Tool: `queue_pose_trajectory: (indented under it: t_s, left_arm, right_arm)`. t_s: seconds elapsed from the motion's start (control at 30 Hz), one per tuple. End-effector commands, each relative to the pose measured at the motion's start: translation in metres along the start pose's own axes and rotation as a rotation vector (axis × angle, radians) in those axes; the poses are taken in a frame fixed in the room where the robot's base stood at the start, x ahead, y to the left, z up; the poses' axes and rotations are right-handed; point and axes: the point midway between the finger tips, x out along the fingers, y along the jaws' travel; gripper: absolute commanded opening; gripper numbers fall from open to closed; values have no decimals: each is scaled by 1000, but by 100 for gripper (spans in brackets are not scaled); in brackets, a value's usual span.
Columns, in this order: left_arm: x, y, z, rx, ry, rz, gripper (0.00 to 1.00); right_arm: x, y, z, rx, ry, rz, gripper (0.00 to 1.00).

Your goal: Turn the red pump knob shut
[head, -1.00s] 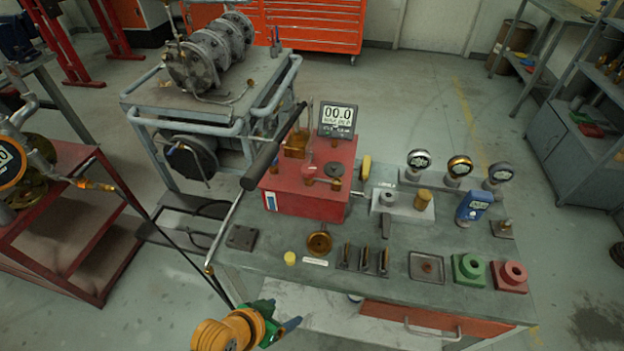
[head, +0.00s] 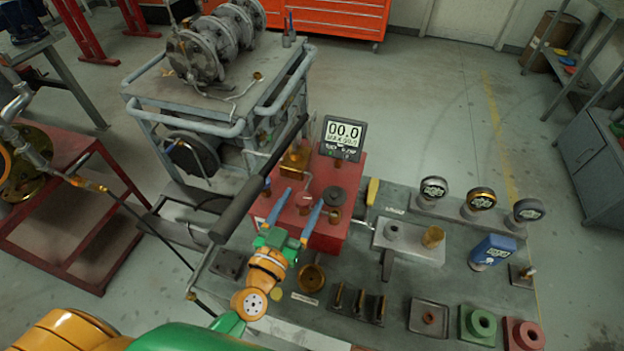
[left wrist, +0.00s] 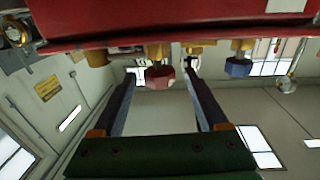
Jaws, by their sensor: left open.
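The red pump knob (left wrist: 160,77) hangs under a brass fitting on the red pump body in the left wrist view. It shows faintly in the head view as a small reddish piece (head: 305,203). My left gripper (head: 303,197) is open, its two blue fingers reaching over the front of the red pump (head: 329,236). In the left wrist view the knob lies between the fingertips, with a gap visible on each side. I cannot tell how deep it sits between them. My right gripper is not in view.
A blue knob (left wrist: 238,66) sits right of the red one. The pump's long black handle (head: 240,208) slants close beside my left gripper. A display (head: 342,137) reads 00.0. Gauges, a blue meter (head: 493,252) and fittings stand on the grey bench (head: 395,290).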

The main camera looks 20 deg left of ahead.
Motion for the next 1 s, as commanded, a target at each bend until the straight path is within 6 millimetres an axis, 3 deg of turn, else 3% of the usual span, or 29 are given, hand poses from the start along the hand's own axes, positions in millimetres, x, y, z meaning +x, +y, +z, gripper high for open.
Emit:
queue_pose_trajectory:
  t_s: [0.2,0.5,0.57,0.8,1.0]
  left_arm:
    - [39,0,-1,1,2,1,76]
    - [46,0,0,0,0,2,76]
    - [46,0,0,0,0,2,62]
    - [46,0,0,1,0,2,0]
    - [46,0,0,1,1,12,0]
  right_arm:
    - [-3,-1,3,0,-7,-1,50]
    - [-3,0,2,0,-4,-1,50]
    - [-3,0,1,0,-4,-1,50]
    - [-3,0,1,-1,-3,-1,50]
    - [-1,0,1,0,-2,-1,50]
